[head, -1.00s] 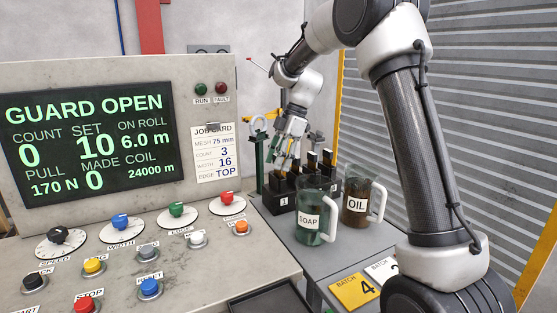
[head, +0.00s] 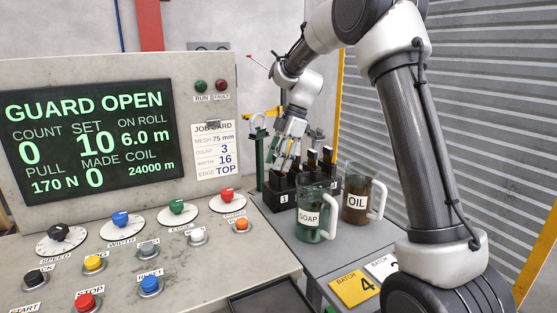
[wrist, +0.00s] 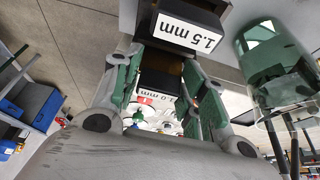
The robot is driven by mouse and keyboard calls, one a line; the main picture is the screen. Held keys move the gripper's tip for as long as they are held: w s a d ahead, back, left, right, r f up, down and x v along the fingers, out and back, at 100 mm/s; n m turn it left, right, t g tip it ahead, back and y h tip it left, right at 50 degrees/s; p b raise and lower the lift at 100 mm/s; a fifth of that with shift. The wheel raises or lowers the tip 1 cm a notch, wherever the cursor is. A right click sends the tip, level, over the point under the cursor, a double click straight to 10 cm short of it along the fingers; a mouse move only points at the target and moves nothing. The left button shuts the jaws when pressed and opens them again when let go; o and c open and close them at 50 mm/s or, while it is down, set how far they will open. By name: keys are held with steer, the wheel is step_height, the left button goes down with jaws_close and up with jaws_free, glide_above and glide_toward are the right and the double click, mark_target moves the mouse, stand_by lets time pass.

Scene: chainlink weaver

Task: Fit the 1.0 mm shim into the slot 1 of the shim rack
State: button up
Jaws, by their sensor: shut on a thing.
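The black shim rack (head: 270,197) stands on the grey side table, with a white "1" label at its left end. Several dark shims (head: 312,160) stand upright in it to the right. My gripper (head: 284,160) is low over the rack's left end. In the wrist view my gripper (wrist: 160,85) has its green fingers shut around a dark block, the 1.0 mm shim (wrist: 152,84), whose label reads ".0 mm" with its first digit partly hidden. A 1.5 mm shim (wrist: 188,32) shows just beyond the fingers. The shim's lower end and the slot mouth are hidden, so I cannot tell how deep it sits.
A soap jug (head: 315,220) and an oil jug (head: 357,205) stand close in front and right of the rack. The control console (head: 215,255) is at left. Batch cards (head: 353,290) lie on the front of the table.

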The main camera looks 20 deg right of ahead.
stand_by(0.3)
steer(key=o, duration=1.1)
steer(key=shift+c, duration=0.2)
steer(key=shift+r, duration=0.1)
steer(key=shift+r, duration=3.9)
steer(key=shift+s, duration=0.1)
steer(key=s+d+r+m+t+h, duration=0.1)
steer(key=s+d+r+m, duration=0.15)
steer(key=s, duration=0.25)
steer(key=s+d+r+m+t+h, duration=0.1)
steer(key=s+d+r+m, duration=0.1)
steer(key=s+d+m, duration=0.3)
steer(key=s+d+f+m+t+h, duration=0.1)
steer(key=s+m, duration=0.3)
steer(key=s, duration=0.4)
steer(key=s+d+f+m+t, duration=0.1)
steer(key=s+d+f+m, duration=0.2)
steer(key=s, duration=0.5)
steer(key=s+d+f+m+t+h, duration=0.1)
steer(key=s+d+f+m, duration=0.1)
steer(key=s+m, duration=0.3)
steer(key=s+d, duration=0.1)
steer(key=s, duration=0.2)
steer(key=shift+m+h, duration=0.3)
steer(key=shift+m, duration=0.05)
